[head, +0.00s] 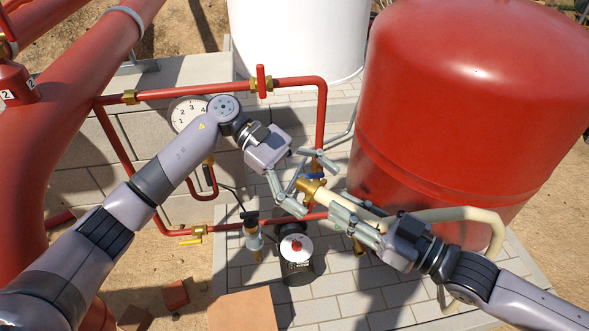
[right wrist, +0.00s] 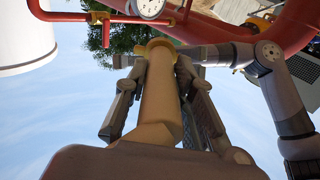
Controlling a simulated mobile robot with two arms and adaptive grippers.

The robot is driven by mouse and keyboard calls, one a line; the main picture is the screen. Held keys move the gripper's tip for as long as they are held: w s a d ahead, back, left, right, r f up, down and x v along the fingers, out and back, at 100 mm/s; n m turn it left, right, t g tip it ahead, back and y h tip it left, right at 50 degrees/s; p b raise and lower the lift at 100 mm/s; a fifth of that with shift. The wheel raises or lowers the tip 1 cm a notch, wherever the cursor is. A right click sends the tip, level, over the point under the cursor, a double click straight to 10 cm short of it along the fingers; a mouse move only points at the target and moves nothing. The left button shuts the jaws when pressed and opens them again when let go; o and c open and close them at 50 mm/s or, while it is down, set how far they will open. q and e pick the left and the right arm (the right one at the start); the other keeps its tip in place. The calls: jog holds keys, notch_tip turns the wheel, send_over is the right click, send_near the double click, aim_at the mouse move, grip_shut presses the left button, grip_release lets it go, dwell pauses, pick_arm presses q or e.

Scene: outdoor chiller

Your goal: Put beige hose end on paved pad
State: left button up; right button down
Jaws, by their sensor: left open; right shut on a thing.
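The beige hose (head: 455,214) curves along the base of the red tank, and its end has a brass fitting (head: 311,188). My right gripper (head: 343,211) is shut on the hose end, with the fitting sticking out toward the upper left. In the right wrist view the beige hose end (right wrist: 160,105) lies between both fingers. My left gripper (head: 314,186) is open, its fingers on either side of the fitting; I cannot tell whether they touch it. The paved pad (head: 330,286) of light grey blocks lies below both grippers, partly in shadow.
A large red tank (head: 470,100) stands right, a white tank (head: 297,40) behind. Red piping (head: 200,90) with valves and a gauge (head: 188,114) runs at left and centre. A small pump (head: 296,250) stands on the pad. The pad's front middle is clear.

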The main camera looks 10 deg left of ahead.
pick_arm(q)
jog(key=shift+x, duration=0.8)
jog(key=shift+c, duration=0.2)
jog(key=c, duration=0.8)
jog(key=shift+w, duration=0.1)
jog(key=c, duration=0.8)
pick_arm(e)
jog(key=shift+s+a+r, duration=0.1)
jog(key=shift+s+a, duration=0.05)
pick_arm(q)
jog(key=shift+r, duration=0.1)
jog(key=shift+c, duration=0.5)
pick_arm(e)
jog(key=c, duration=1.4)
grip_release()
jog(key=shift+o, duration=0.6)
